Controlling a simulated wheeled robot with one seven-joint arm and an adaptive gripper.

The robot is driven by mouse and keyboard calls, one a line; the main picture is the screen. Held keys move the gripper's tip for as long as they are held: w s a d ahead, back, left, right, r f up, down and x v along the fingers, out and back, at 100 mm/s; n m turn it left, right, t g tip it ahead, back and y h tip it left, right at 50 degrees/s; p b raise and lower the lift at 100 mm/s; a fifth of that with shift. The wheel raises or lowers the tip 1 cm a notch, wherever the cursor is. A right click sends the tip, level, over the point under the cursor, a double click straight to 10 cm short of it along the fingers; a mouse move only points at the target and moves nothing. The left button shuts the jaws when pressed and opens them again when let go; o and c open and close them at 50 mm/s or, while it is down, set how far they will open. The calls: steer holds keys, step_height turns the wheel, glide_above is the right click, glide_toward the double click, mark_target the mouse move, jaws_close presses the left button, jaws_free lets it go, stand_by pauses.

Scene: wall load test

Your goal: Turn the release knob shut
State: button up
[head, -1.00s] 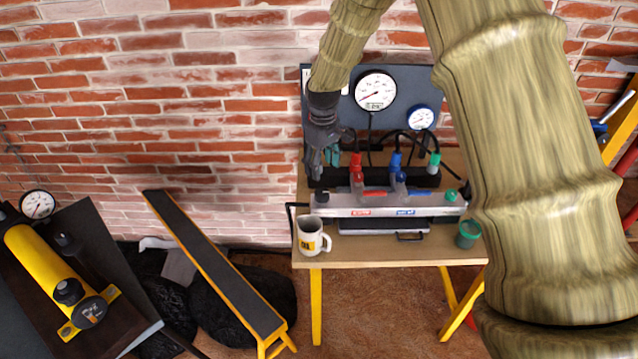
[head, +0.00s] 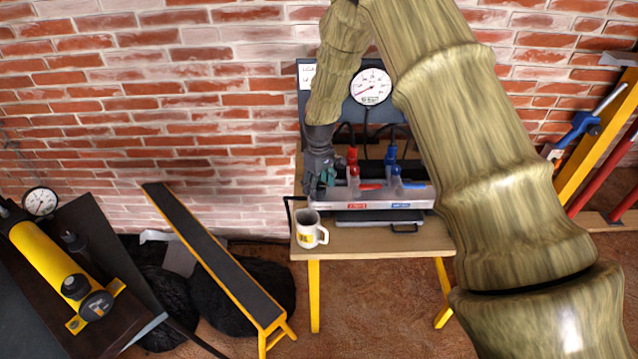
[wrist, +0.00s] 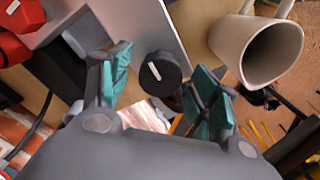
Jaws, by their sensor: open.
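The release knob, a round black knob (wrist: 160,73) with a white pointer line, sits on the silver manifold block and lies between my fingers in the wrist view. My gripper (wrist: 162,88) is open, its teal finger pads on either side of the knob, with gaps visible on both sides. In the head view my gripper (head: 320,188) is at the left end of the manifold (head: 385,202), and it hides the knob there. Whether the pads are level with the knob cannot be told.
A white mug (head: 310,232) stands on the bench (head: 375,245) just in front of my gripper; it also shows in the wrist view (wrist: 255,50). Red (head: 352,163) and blue (head: 391,165) valves stand to the right. A gauge (head: 371,87) is on the panel behind.

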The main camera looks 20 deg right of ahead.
steer(key=shift+c, duration=0.4)
steer(key=c, duration=1)
steer(key=shift+o, duration=0.2)
steer(key=m+b, duration=0.1)
steer(key=m, duration=0.3)
steer(key=shift+m, duration=0.4)
steer(key=m+b, duration=0.1)
steer(key=m, duration=0.3)
steer(key=shift+m, duration=0.3)
steer(key=m, duration=0.4)
steer(key=shift+m, duration=2.3)
